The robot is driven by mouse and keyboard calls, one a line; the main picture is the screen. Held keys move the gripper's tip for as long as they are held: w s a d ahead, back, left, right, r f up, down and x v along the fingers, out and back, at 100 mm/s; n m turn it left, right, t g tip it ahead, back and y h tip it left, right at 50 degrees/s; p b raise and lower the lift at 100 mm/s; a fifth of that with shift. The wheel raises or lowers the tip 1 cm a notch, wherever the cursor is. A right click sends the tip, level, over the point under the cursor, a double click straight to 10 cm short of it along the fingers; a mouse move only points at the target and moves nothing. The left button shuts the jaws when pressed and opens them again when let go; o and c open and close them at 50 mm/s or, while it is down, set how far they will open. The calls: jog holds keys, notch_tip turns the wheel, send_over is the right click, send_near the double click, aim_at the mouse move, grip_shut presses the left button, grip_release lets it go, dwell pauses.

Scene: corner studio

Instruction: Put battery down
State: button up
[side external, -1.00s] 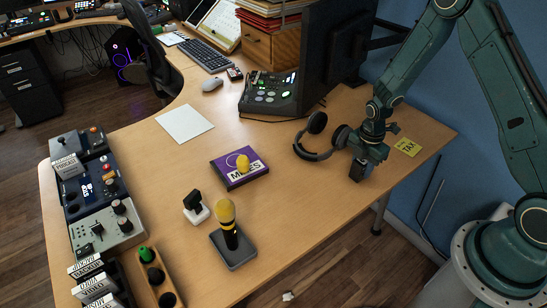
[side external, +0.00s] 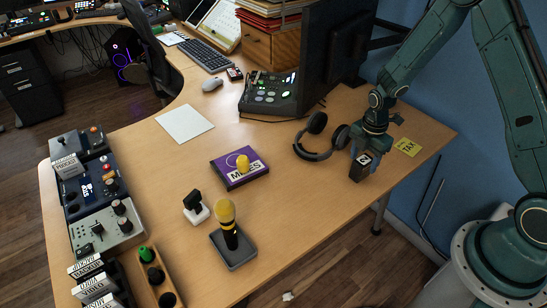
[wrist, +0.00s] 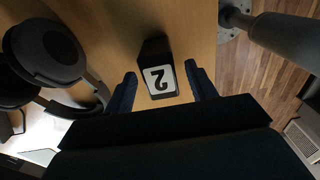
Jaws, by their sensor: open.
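The battery (side external: 360,170) is a small dark block with a white label. It stands on the desk near its right front edge, and in the wrist view the battery (wrist: 153,52) shows a "2" on its label. My gripper (side external: 364,148) is just above and behind it in the side view. In the wrist view my gripper (wrist: 160,70) is open, with one finger on each side of the battery and a gap on both sides.
Black headphones (side external: 318,153) lie close to the left of the battery. A yellow note (side external: 407,147) is to its right. A purple box (side external: 225,178) and a yellow-topped microphone (side external: 226,212) stand further left. Bare desk lies between.

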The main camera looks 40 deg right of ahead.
notch_tip(320, 180, up, 9)
dwell(0.5)
dwell(0.5)
jog(key=r, duration=0.1)
notch_tip(320, 180, up, 8)
jog(key=m+t, duration=0.1)
jog(key=m, duration=0.3)
send_over(364, 160)
jog(key=s+a, duration=0.2)
jog(key=a, duration=0.1)
jog(key=s+a+r+m+t, duration=0.25)
jog(key=s+r+m, duration=0.25)
jog(key=r, duration=0.3)
jog(key=s+a+r+m+t, duration=0.1)
jog(key=s+a+r+m, duration=0.1)
jog(key=s, duration=0.5)
jog(key=s+a+r+m+t, duration=0.1)
jog(key=s+a+r+m, duration=0.1)
jog(key=s+r+m, duration=0.3)
jog(key=shift+s+m, duration=1)
jog(key=shift+r, duration=0.1)
